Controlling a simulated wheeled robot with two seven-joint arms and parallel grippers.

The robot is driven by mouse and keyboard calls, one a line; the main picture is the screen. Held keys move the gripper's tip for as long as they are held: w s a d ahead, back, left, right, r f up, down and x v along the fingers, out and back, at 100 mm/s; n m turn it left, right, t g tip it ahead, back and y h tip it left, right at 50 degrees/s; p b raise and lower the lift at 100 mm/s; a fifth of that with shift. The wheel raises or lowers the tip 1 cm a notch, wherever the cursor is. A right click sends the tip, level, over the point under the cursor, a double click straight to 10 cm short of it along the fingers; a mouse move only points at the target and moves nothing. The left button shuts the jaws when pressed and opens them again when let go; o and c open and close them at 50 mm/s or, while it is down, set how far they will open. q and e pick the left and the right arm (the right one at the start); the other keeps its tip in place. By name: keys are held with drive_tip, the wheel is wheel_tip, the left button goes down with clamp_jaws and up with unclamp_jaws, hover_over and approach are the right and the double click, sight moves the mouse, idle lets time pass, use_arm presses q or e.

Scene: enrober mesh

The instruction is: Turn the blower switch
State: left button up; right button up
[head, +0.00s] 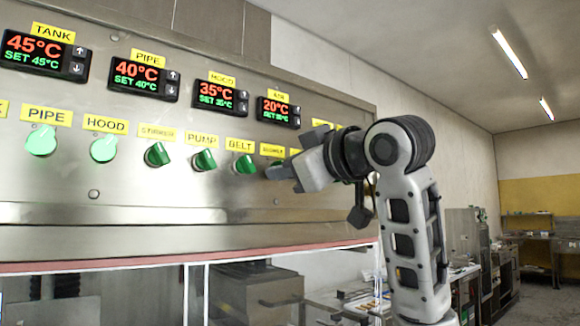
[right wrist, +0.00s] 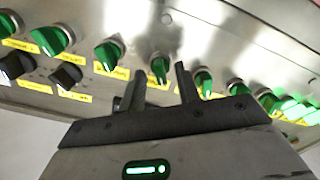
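The blower switch is a green rotary knob on the steel panel. In the right wrist view the blower switch (right wrist: 159,69) shows between my two fingers, with its yellow label partly hidden below it. In the head view its yellow BLOWER label (head: 272,150) shows, while my gripper largely covers the knob. My right gripper (head: 277,172) is at the panel in front of this knob. In the right wrist view the right gripper (right wrist: 158,84) is open, its fingers apart on either side of the knob. I cannot tell whether they touch it. My left gripper is not in view.
The belt switch (head: 244,164) and pump switch (head: 204,160) are close by on the left in the head view. Another green knob (right wrist: 108,54) and black knobs (right wrist: 66,76) lie on the other side. Temperature displays (head: 279,110) are above. A kitchen area opens at the right.

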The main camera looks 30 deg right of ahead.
drive_tip(key=shift+f, duration=0.1)
use_arm(q)
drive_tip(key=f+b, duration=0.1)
drive_tip(key=b, duration=0.3)
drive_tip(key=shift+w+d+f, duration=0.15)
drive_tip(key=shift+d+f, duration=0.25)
use_arm(e)
drive_tip(key=s+d, duration=0.1)
drive_tip(key=s, duration=1.5)
drive_tip(key=shift+d, duration=0.15)
